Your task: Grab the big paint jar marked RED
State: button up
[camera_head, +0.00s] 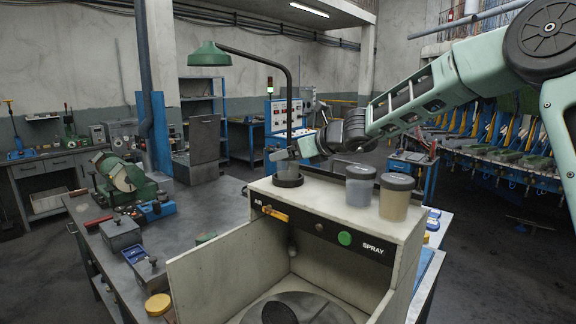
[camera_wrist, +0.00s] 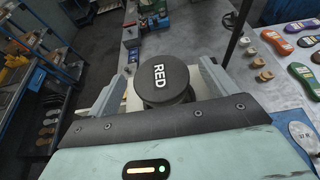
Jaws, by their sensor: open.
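The big jar marked RED shows in the wrist view by its round dark lid (camera_wrist: 160,76), with the white word RED on top. The lid is between the two fingers of my gripper (camera_wrist: 167,66), with gaps visible on the sides. My gripper is open. In the head view my gripper (camera_head: 282,154) is over the far left part of the spray booth's top. The gripper and wrist hide much of what is there, so the jar's body is hard to make out.
Two lidded jars, one with grey-blue contents (camera_head: 360,190) and one tan (camera_head: 394,207), stand right of my gripper on the spray booth (camera_head: 330,212). A green lamp (camera_head: 209,54) on a dark pole rises close behind my gripper. Tools and boxes lie on the bench (camera_head: 190,225).

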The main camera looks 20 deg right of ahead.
jog(key=x, duration=0.3)
jog(key=shift+w+a, duration=0.1)
jog(key=shift+w, duration=0.05)
jog(key=c, duration=1.2)
jog(key=shift+p, duration=0.3)
